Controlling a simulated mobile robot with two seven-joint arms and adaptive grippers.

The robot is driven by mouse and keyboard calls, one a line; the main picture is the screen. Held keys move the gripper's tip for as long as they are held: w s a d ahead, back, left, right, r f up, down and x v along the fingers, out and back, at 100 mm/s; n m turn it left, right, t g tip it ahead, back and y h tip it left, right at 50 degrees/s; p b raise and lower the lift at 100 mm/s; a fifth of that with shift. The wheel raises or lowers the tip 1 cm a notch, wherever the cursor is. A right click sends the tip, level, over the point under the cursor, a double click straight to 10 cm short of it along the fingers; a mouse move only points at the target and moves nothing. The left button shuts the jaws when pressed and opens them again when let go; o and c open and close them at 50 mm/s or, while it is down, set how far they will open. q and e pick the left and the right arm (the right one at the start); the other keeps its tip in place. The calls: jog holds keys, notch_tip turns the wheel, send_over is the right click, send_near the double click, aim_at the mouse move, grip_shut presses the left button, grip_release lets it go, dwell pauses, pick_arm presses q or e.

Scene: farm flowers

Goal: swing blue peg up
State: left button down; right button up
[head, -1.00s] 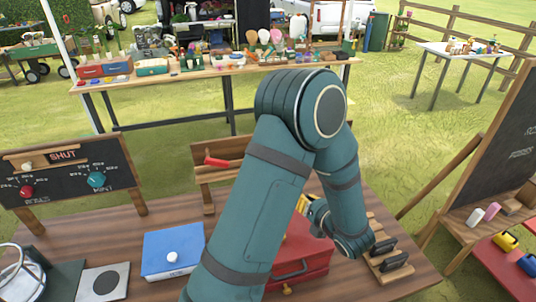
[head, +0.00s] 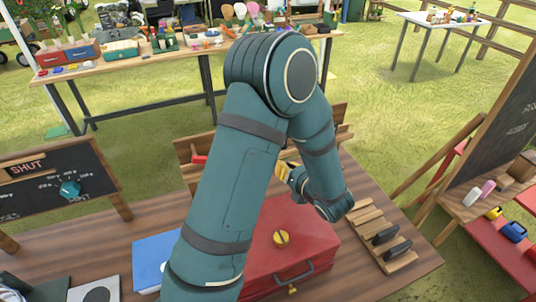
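No blue peg can be made out; my arm covers much of the wooden board (head: 185,148) at the table's back edge, where it may be. A red peg-like piece (head: 199,159) shows on the board's left part, half hidden by the arm. A small yellow piece (head: 283,168) shows beside my gripper; I cannot tell whether it is a peg. My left arm crosses the middle of the view, its elbow high. Its gripper (head: 295,180) is at the back of the table, in front of the board, mostly hidden by the forearm. Its finger opening and any contact are hidden. My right gripper is not in view.
A red toolbox (head: 315,250) with a yellow knob (head: 281,238) stands below the forearm. A blue box (head: 150,255) is left of the arm. A wooden rack with black handles (head: 375,225) is at right. A chalkboard sign (head: 60,190) stands at left.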

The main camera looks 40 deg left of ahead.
pick_arm(q)
jog(key=x, duration=1)
jog(key=shift+w+a+f, duration=0.1)
jog(key=shift+w, duration=0.05)
